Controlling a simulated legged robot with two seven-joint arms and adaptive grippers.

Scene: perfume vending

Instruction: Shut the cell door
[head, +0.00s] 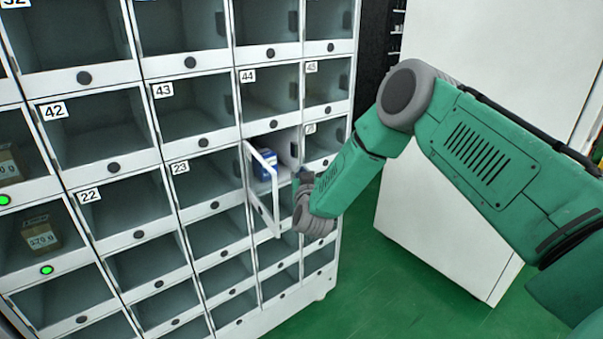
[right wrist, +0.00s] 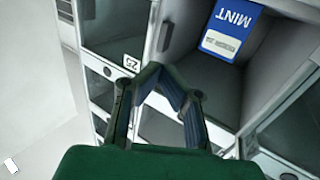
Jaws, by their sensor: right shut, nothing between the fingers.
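The cell door (head: 262,188) is a clear pane in a white frame. It stands open, swung outward from the left side of its cell. The cell holds a blue box (head: 263,164), which shows the word MINT in the right wrist view (right wrist: 228,35). My right gripper (head: 302,176) is to the right of the open door, near the cell's right front edge. Its fingers (right wrist: 157,72) are closed together and empty, in front of the cell opening. I cannot tell whether they touch the cabinet. My left gripper is not in view.
The white cabinet (head: 205,140) has rows of numbered cells, several showing boxes or green lights at the left. A large white block (head: 450,215) stands behind my right arm. Green floor (head: 375,300) is clear at the lower right.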

